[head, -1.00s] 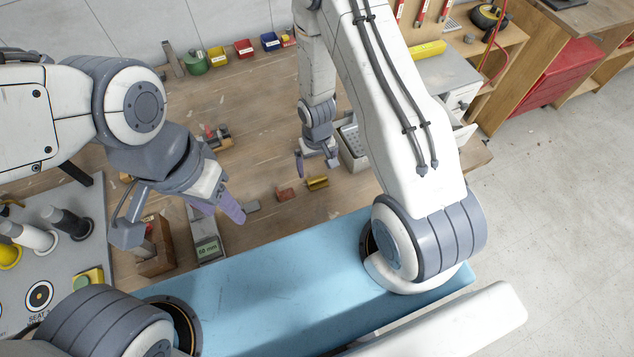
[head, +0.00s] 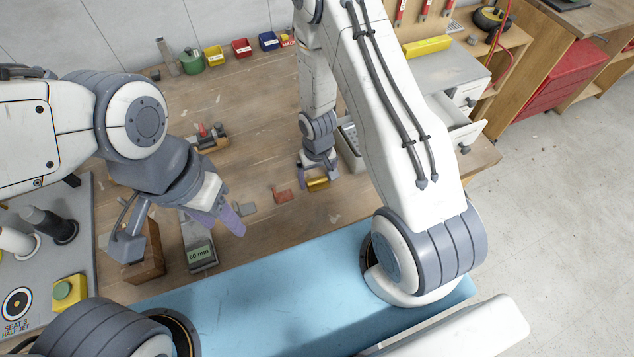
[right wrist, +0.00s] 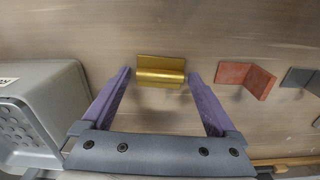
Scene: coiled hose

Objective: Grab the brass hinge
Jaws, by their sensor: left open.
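The brass hinge (head: 317,185) lies on the wooden bench, partly behind my right gripper (head: 317,172) in the head view. In the right wrist view the brass hinge (right wrist: 161,71) lies between the two purple fingertips of my right gripper (right wrist: 159,75). The fingers are spread, with a narrow gap on each side of the hinge. My left gripper (head: 220,214) is open and empty, above the bench near the gauge at the left.
A reddish hinge (head: 283,194) and a grey hinge (head: 244,209) lie left of the brass one. A grey bin (right wrist: 45,110) stands close by my right gripper. A gauge reading 68 mm (head: 199,254) and a wooden block (head: 148,258) are near my left gripper.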

